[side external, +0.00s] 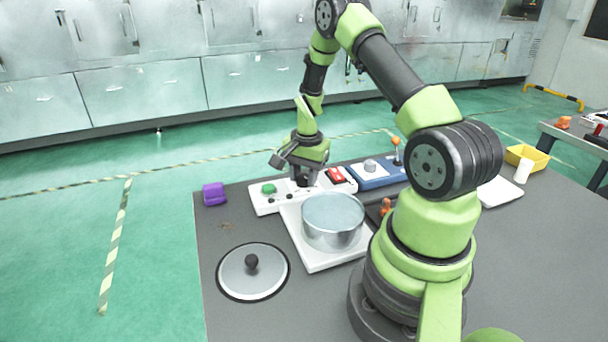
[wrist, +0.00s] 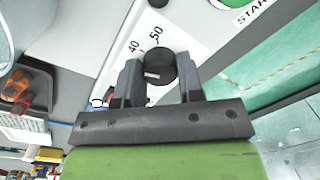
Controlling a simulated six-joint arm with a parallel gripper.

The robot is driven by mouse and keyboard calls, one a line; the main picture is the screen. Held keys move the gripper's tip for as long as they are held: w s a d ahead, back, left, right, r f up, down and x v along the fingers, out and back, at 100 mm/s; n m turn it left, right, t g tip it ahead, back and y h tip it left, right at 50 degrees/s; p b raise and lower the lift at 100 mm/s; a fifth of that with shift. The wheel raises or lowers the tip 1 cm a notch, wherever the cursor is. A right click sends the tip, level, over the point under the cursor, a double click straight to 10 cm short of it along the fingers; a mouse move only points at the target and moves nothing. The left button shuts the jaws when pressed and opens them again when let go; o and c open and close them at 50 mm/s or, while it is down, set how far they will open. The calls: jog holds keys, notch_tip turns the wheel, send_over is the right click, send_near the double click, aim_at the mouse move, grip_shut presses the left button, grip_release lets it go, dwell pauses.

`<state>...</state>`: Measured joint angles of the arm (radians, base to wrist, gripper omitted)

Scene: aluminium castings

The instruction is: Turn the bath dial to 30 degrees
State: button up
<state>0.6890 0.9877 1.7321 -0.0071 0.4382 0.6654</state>
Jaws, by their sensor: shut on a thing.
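The bath dial (wrist: 160,66) is a round black knob with a short white mark, seen in the wrist view. It sits on a white panel (wrist: 111,55), with the printed numbers 40 and 50 beside it; other scale numbers are not visible. The white mark lies on the left part of the knob; I cannot tell its exact reading. My gripper (wrist: 160,82) is shut on the dial, one finger on each side. In the side view my gripper (side external: 302,178) reaches down to the white panel (side external: 263,206) and hides the dial.
A metal pot (side external: 333,222) stands on a white plate just in front of the panel. A green button (side external: 268,188) and a red switch (side external: 336,175) flank my gripper. A blue control box (side external: 377,175), a purple block (side external: 213,194) and a lid (side external: 252,275) are nearby.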

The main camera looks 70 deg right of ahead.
aim_at(306, 176)
jog(key=n, duration=0.6)
jog(key=shift+d, duration=0.1)
jog(key=shift+n, duration=0.4)
jog(key=o, duration=0.9)
jog(key=r, duration=1)
jog(key=shift+s+d, duration=0.15)
jog(key=shift+s, duration=0.05)
jog(key=w+a+r+n+t, duration=0.1)
jog(key=a+r+n+t, duration=0.1)
jog(key=a+r, duration=0.6)
jog(key=s+a+r+n+t, duration=0.1)
jog(key=s+a+r, duration=0.2)
jog(key=s+a, duration=0.1)
jog(key=s+a+r+n+t+y, duration=0.1)
jog(key=s+a+r+n+t, duration=0.1)
jog(key=a, duration=0.5)
jog(key=s+a+r+n+t+y, duration=0.1)
jog(key=s+a+r+n, duration=0.1)
jog(key=s+a+r, duration=0.3)
jog(key=shift+s+a+t, duration=0.25)
jog(key=shift+s+t, duration=0.05)
jog(key=shift+s, duration=0.7)
